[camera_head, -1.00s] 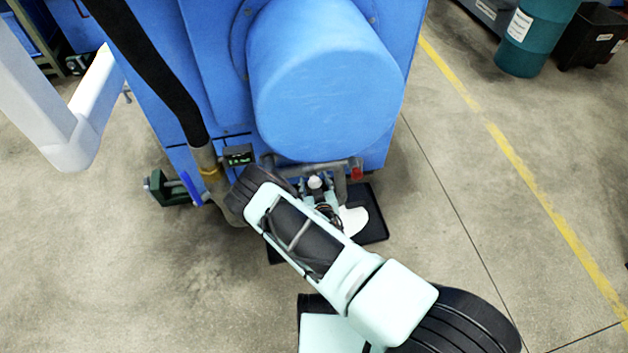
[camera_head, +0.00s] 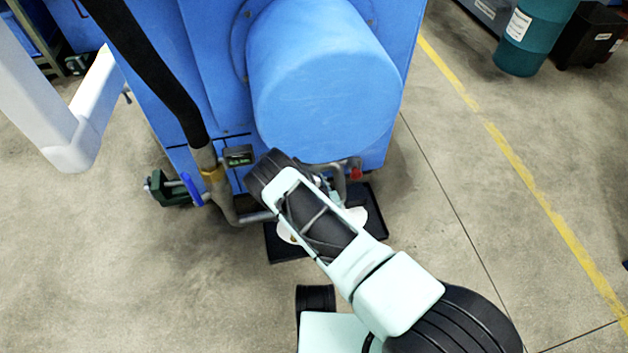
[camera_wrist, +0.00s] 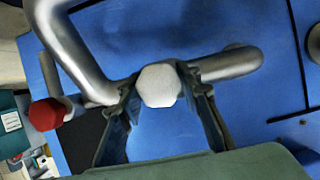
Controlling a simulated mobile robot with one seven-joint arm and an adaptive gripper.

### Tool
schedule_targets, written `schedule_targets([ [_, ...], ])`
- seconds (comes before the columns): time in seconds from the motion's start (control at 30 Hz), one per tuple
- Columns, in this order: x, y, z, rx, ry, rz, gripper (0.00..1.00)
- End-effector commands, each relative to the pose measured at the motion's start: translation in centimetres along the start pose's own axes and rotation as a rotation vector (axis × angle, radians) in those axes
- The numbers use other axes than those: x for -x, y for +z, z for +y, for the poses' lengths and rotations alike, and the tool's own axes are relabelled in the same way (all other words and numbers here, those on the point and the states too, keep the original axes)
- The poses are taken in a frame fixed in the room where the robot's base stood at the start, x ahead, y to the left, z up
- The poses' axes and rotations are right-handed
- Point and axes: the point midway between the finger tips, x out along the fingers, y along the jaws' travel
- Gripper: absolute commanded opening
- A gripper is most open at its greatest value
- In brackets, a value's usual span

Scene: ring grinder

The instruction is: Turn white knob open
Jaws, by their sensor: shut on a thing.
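The white knob (camera_wrist: 160,85) shows in the middle of the wrist view, on the grey metal pipe (camera_wrist: 215,66). My gripper (camera_wrist: 162,92) has one dark finger on each side of the knob and is shut on it. In the head view my arm covers the knob and the fingers. The pipe (camera_head: 258,216) runs along the foot of the blue machine (camera_head: 325,85) there.
A red cap (camera_wrist: 46,114) sits on the pipework left of the knob in the wrist view. A black tray (camera_head: 288,256) with a white puddle lies on the floor below.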

Motion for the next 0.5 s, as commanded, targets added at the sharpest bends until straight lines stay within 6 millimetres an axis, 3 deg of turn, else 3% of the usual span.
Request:
schedule_targets([
  [0.5,-0.15,-0.09,0.4,-0.446,-0.178,0.006,0.07],
])
